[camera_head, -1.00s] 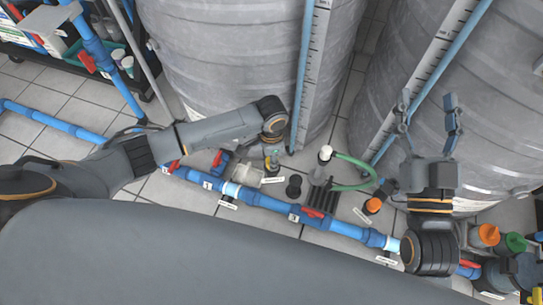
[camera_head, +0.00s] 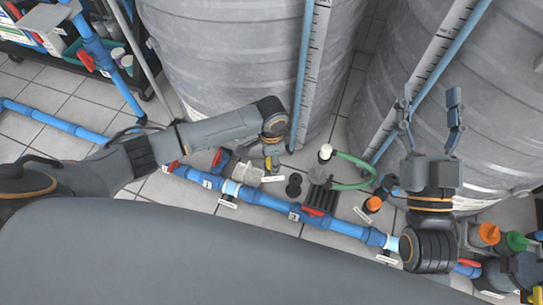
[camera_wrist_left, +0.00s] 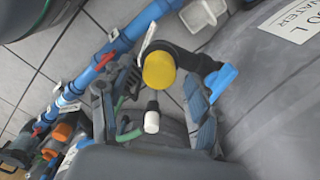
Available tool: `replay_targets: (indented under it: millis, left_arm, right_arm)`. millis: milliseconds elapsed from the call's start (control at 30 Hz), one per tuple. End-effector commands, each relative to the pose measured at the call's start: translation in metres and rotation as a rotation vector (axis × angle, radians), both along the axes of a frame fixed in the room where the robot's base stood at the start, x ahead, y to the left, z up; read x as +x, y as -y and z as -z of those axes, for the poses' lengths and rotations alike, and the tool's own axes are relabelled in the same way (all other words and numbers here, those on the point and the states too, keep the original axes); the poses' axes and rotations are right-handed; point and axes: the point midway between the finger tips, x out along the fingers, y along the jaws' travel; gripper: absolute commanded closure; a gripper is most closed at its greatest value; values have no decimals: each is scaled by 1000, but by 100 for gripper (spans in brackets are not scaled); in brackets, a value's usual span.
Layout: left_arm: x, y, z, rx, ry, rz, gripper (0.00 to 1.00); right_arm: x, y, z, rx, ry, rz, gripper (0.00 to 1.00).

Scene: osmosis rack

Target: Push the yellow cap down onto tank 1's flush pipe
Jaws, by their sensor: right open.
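The yellow cap (camera_wrist_left: 158,70) shows as a round top in the left wrist view, at the end of a dark pipe fitting (camera_wrist_left: 186,57) beside the big tank. The pipe joint under the cap is hidden. My right gripper (camera_head: 431,104) is open and empty, in front of the right tank.
A blue pipe (camera_head: 262,202) with red valve handles runs along the floor. A blue handle (camera_wrist_left: 220,82) sits close to the right finger. A white-topped fitting (camera_head: 325,152) with a green hose (camera_head: 356,172) stands nearby. Grey tanks (camera_head: 225,65) rise behind.

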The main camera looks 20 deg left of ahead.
Motion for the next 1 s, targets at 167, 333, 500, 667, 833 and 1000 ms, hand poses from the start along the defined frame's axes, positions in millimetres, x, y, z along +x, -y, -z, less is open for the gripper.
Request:
replay_targets:
  millis: [167,333,500,667,833,1000]
  left_arm:
    - [0,0,-1,0,0,0,38]
    - [1,0,-17,-1,3,0,38]
    - [1,0,-52,-2,5,1,38]
    - [1,0,-85,-1,3,1,38]
    - [1,0,-110,0,1,0,38]
    - [0,0,-120,1,1,0,38]
  right_arm:
    - [0,1,1,-4,-4,3,37]
    - [0,1,1,-3,-3,3,37]
    - [0,1,1,-2,-4,3,37]
    - [0,1,1,-2,-4,4,37]
    - [0,1,1,-2,-4,4,37]
    - [0,1,1,-1,-4,3,37]
